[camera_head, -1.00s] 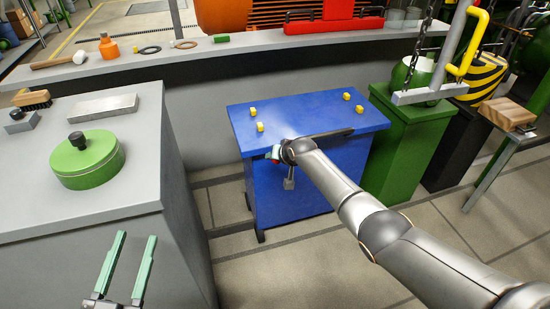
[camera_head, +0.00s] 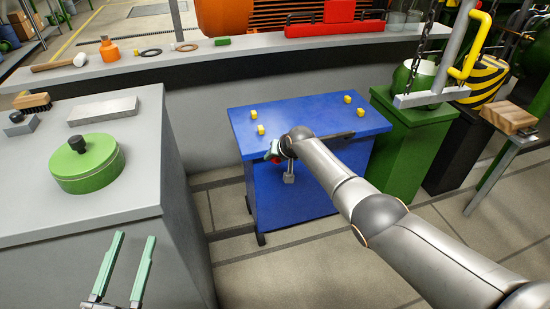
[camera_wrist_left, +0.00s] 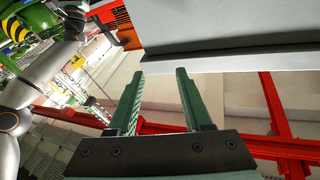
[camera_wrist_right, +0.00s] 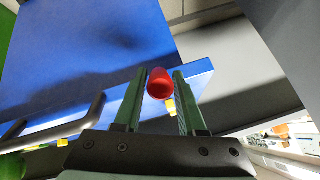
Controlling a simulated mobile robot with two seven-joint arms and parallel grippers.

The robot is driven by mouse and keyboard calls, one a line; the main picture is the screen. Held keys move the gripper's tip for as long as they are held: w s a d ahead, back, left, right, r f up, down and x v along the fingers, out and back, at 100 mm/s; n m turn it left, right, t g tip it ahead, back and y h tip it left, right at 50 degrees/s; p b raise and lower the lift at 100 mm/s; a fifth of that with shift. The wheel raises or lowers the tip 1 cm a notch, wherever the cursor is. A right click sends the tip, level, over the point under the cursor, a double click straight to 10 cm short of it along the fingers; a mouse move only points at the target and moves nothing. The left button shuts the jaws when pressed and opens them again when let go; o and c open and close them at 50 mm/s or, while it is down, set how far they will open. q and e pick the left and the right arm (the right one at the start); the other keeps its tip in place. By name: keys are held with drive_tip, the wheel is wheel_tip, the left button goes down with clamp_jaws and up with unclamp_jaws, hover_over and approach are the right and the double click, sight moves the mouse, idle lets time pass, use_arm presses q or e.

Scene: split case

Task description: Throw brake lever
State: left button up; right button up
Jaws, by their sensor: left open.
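The brake lever shows as a red rounded knob (camera_wrist_right: 160,84) in the right wrist view, beside the edge of the blue cabinet (camera_head: 303,110). My right gripper (camera_wrist_right: 160,86) has its fingers on both sides of the knob. In the head view, my right gripper (camera_head: 272,153) is at the front left of the cabinet, partly hidden by my arm.
A dark handle bar (camera_wrist_right: 60,132) lies along the cabinet edge. The grey bench (camera_head: 80,215) with a green lidded pot (camera_head: 87,165) stands left. A green pedestal (camera_head: 405,145) and a hanging frame with a yellow handle (camera_head: 468,60) are right. The floor in front is clear.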

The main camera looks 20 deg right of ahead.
drive_tip(key=shift+o, duration=1.2)
use_arm(q)
drive_tip(key=shift+r, duration=0.1)
use_arm(e)
drive_tip(key=shift+p+v, duration=0.95)
drive_tip(key=shift+p, duration=0.2)
drive_tip(key=p+v, duration=0.2)
drive_tip(key=v, duration=0.1)
drive_tip(key=shift+r+p, duration=0.1)
drive_tip(key=shift+p, duration=0.3)
use_arm(q)
drive_tip(key=s+f+n+g+y+p, duration=0.1)
drive_tip(key=s+f+g, duration=0.2)
drive_tip(key=f, duration=0.6)
drive_tip(key=s+f+n+g+y+p, duration=0.2)
drive_tip(key=s+f+g, duration=0.2)
drive_tip(key=f+g, duration=0.3)
drive_tip(key=shift+s+d+f+y, duration=0.2)
drive_tip(key=shift+f+y, duration=0.1)
drive_tip(key=shift+f, duration=1.5)
use_arm(e)
drive_tip(key=v, duration=0.7)
drive_tip(key=shift+s, duration=0.3)
